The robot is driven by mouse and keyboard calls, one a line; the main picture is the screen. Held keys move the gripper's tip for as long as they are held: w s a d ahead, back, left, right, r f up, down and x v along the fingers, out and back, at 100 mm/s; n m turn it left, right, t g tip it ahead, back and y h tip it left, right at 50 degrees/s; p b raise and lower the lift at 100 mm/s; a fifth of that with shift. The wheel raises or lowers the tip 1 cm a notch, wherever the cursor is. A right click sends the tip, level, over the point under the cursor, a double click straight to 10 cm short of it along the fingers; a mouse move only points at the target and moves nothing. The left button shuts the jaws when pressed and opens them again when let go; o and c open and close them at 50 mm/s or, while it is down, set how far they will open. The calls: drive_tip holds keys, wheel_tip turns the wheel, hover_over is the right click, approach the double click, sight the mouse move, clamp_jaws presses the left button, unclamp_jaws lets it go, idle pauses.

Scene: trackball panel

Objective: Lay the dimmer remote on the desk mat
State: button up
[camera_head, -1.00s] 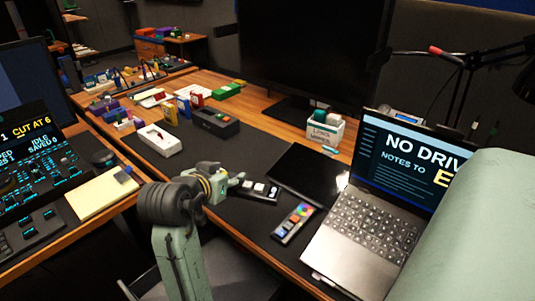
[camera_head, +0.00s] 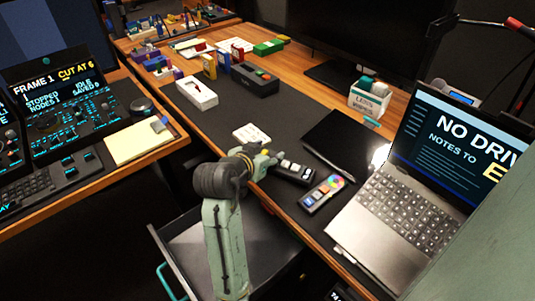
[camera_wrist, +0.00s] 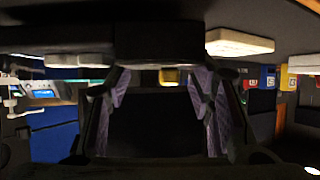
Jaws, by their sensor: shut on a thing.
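My gripper (camera_head: 266,158) is at the front edge of the desk, shut on the near end of a dark remote with pale buttons (camera_head: 296,172), which I take for the dimmer remote. In the wrist view a dark body (camera_wrist: 155,128) fills the space between the two purple-padded fingers. The remote extends right from the fingers, over the black desk mat (camera_head: 290,125). I cannot tell whether it touches the mat. A second remote with a colour wheel (camera_head: 323,194) lies on the mat to its right.
A black tablet (camera_head: 340,143) and a laptop (camera_head: 415,205) are to the right. A white keypad (camera_head: 251,133) lies just behind my gripper. A white tray (camera_head: 197,93), a dark box with buttons (camera_head: 255,79) and a white bin (camera_head: 368,100) stand farther back. The mat's middle is clear.

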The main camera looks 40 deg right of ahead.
drive_tip(key=shift+f, duration=0.6)
drive_tip(key=o, duration=1.2)
drive_tip(key=shift+f, duration=0.15)
drive_tip(key=shift+r, duration=0.25)
drive_tip(key=p+v, duration=0.3)
drive_tip(key=v, duration=0.9)
